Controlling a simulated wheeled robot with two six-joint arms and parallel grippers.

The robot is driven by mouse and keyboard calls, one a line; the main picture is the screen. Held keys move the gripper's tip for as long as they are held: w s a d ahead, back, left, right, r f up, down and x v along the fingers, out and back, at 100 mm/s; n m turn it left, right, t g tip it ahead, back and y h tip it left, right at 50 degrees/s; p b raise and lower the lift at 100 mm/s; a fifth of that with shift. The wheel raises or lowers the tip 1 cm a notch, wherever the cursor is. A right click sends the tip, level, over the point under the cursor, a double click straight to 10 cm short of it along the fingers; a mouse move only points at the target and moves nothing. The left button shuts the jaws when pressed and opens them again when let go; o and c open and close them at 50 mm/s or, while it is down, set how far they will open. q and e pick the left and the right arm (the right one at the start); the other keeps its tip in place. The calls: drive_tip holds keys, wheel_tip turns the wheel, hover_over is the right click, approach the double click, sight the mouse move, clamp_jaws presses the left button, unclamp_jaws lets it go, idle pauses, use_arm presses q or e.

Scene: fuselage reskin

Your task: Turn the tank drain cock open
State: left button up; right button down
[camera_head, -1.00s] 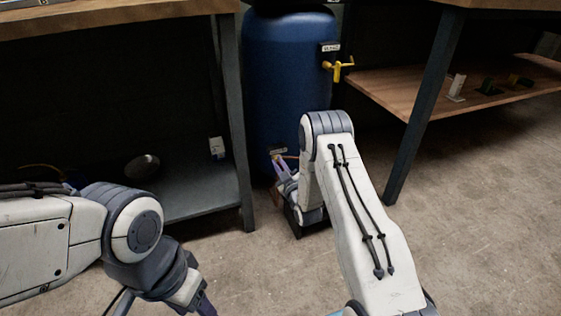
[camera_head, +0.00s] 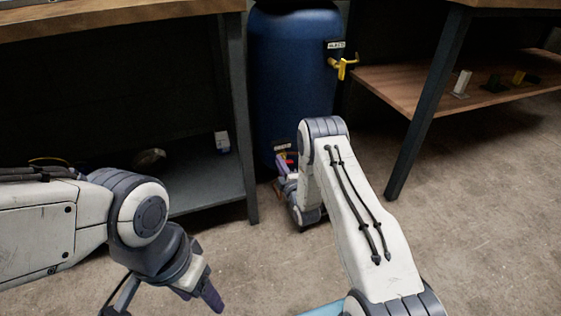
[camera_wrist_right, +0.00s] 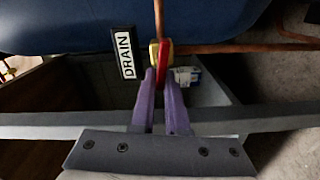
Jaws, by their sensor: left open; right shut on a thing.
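The blue tank (camera_head: 292,80) stands between two benches in the head view. Low on it is the drain cock, whose red handle (camera_wrist_right: 163,64) and brass body (camera_wrist_right: 154,52) show in the right wrist view beside a DRAIN label (camera_wrist_right: 124,53). My right gripper (camera_wrist_right: 163,80) is shut on the red handle, its purple fingers on either side of it. In the head view my right gripper (camera_head: 284,165) is at the tank's foot, partly hidden by my arm. My left gripper (camera_head: 203,290) hangs at the lower left over the floor, open and away from the tank.
A yellow valve (camera_head: 342,66) with a label sits higher on the tank. A bench with a low grey shelf (camera_head: 205,185) is at left. A bench with a wooden shelf (camera_head: 410,88) is at right. Copper pipe (camera_wrist_right: 240,48) runs beside the cock. Floor is clear at right.

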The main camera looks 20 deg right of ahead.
drive_tip(key=shift+s+d+f+n, duration=0.1)
drive_tip(key=shift+f+n, duration=0.1)
drive_tip(key=shift+n, duration=0.6)
drive_tip(key=c, duration=0.9)
unclamp_jaws()
drive_tip(key=s+p, duration=0.5)
drive_tip(key=s, duration=0.5)
drive_tip(key=shift+s+d, duration=0.2)
